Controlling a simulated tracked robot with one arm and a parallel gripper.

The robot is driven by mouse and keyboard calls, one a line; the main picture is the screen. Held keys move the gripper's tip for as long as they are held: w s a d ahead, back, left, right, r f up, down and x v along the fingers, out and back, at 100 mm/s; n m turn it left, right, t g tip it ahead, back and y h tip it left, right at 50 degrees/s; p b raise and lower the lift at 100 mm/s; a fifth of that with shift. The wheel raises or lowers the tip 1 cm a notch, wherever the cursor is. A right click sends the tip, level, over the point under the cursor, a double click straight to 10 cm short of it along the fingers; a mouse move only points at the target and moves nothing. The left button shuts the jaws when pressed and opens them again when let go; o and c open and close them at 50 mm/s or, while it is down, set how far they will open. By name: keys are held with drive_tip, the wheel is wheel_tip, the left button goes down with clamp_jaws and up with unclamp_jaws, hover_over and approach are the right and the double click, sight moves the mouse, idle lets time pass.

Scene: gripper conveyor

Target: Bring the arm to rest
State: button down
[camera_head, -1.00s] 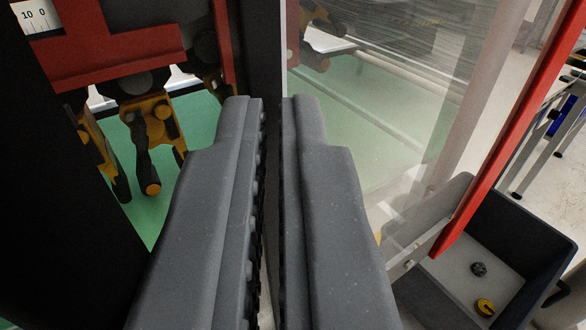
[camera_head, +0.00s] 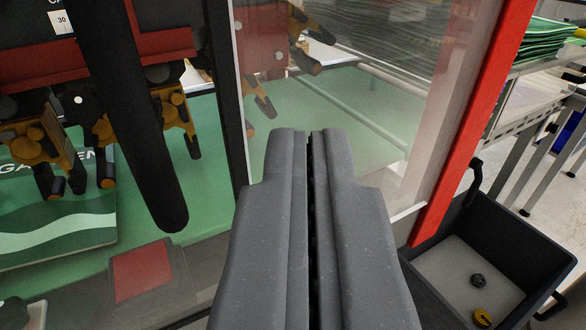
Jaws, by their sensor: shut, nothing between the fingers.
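My gripper (camera_head: 309,133) is in the lower middle of the view. Its two grey fingers lie close together, with a thin dark line between them and nothing held. The fingertips are in front of a clear panel (camera_head: 375,115) with a dark upright edge on its left and a red post on its right. How far the fingertips are from the panel I cannot tell.
A green conveyor belt (camera_head: 215,190) runs behind the panel. Yellow and black claws (camera_head: 50,165) hang at the left, with a dark rounded bar (camera_head: 150,140) before them. A dark bin (camera_head: 530,245) with two small parts stands at the lower right, near the red post (camera_head: 470,130).

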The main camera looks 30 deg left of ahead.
drive_tip(key=d, duration=0.1)
drive_tip(key=s+d, duration=0.1)
drive_tip(key=d, duration=0.1)
drive_tip(key=s+d, duration=0.1)
drive_tip(key=shift+s+d+b, duration=0.15)
drive_tip(key=shift+b, duration=0.15)
wheel_tip(320, 180, up, 19)
drive_tip(key=w+d+m+t+h+b, duration=0.1)
drive_tip(key=d+m+t+h+b, duration=0.15)
drive_tip(key=h, duration=0.35)
drive_tip(key=s+r+m+h+b, duration=0.2)
drive_tip(key=s+r+h, duration=0.35)
drive_tip(key=r, duration=0.95)
drive_tip(key=s+a+r+m+g+b, duration=0.1)
drive_tip(key=s+r, duration=0.4)
drive_tip(key=s, duration=0.3)
drive_tip(key=s+a+r+m+b, duration=0.1)
drive_tip(key=s+a+r, duration=0.1)
drive_tip(key=s+r, duration=0.5)
drive_tip(key=s+a+r+g+y+b, duration=0.1)
drive_tip(key=s+a, duration=0.2)
drive_tip(key=s, duration=0.7)
drive_tip(key=s+a+y+b, duration=0.1)
drive_tip(key=s+a, duration=0.3)
drive_tip(key=s, duration=0.6)
drive_tip(key=shift+s+r+g, duration=0.25)
drive_tip(key=shift+r+g, duration=0.1)
drive_tip(key=shift+r, duration=0.05)
drive_tip(key=shift+n+y, duration=0.25)
